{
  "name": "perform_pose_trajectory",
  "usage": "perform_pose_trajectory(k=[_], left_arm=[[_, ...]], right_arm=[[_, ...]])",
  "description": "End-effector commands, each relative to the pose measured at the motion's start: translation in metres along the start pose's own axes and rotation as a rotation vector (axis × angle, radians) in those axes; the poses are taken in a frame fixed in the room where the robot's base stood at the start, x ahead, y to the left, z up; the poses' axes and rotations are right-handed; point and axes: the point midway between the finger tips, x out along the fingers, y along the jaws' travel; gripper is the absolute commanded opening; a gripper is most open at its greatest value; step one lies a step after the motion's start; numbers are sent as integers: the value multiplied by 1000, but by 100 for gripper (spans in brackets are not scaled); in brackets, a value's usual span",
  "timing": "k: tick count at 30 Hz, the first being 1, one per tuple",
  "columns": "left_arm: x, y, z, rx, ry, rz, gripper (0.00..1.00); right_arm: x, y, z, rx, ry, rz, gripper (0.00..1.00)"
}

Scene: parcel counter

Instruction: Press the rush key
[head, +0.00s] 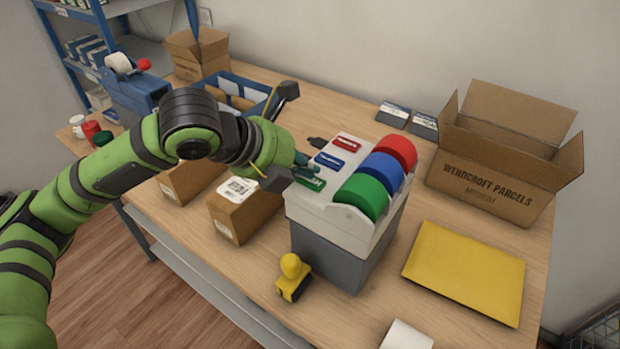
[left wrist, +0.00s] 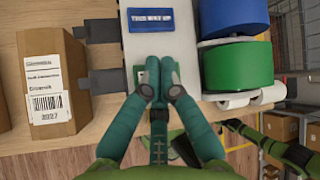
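The label dispenser (head: 312,212) is a pale housing on a grey base, standing on the counter. Its sloped top has a red key (head: 345,143), a blue key (head: 329,160) and a green key (head: 313,182). The red and green lettering is too small to read surely; the blue key (left wrist: 150,20) reads "THIS WAY UP" in the left wrist view. My left gripper (head: 303,159) is shut and empty, its teal fingertips together. In the left wrist view the fingertips (left wrist: 158,75) lie over the green key and partly hide it; contact cannot be told. My right gripper is not in view.
Red, blue and green rolls (head: 361,197) sit beside the keys. Brown parcels (head: 238,218) stand left of the dispenser, with a small yellow object (head: 292,278) in front. A yellow envelope (head: 466,272) and an open carton (head: 497,170) are at the right.

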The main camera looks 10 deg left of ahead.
Motion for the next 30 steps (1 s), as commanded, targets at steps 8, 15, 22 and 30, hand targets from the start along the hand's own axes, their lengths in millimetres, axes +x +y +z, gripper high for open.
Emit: perform_pose_trajectory(k=[8, 15, 22, 30], left_arm=[[2, 2, -1, 1, 0, 0, 0], [3, 2, -2, 0, 0, 0, 0], [3, 2, -3, 1, 1, 0, 0], [-3, -2, 2, 0, 1, 0, 0]], right_arm=[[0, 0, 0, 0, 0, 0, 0], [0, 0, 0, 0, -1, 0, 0], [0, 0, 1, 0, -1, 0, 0], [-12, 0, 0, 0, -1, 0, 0]])
